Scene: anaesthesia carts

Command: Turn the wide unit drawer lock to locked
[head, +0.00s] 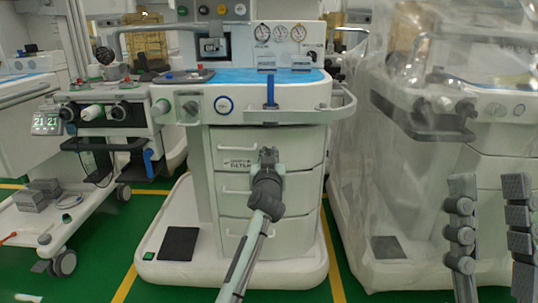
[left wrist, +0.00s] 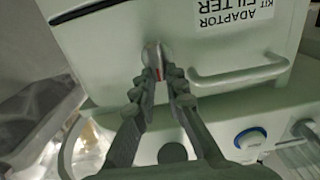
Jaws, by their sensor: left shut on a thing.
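The wide unit (head: 265,145) stands in the middle of the head view with a stack of white drawers. The top drawer (head: 226,157) carries a "FILTER" label; in the left wrist view the drawer (left wrist: 110,45) appears upside down. The drawer lock (left wrist: 153,55) is a small silvery knob with a thin red mark, beside the drawer handle (left wrist: 238,77). My left gripper (head: 268,155) is at the top drawer's front, its fingers (left wrist: 162,78) shut on the lock. In the head view the gripper hides the lock. My right gripper (head: 490,205) is open and empty at lower right.
A plastic-covered unit (head: 400,190) stands close on the right. A trolley with a small monitor (head: 47,123) stands on the left. The wide unit's pale base (head: 185,272) juts out over the green floor (head: 90,260). A rail (head: 345,110) runs above the drawers.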

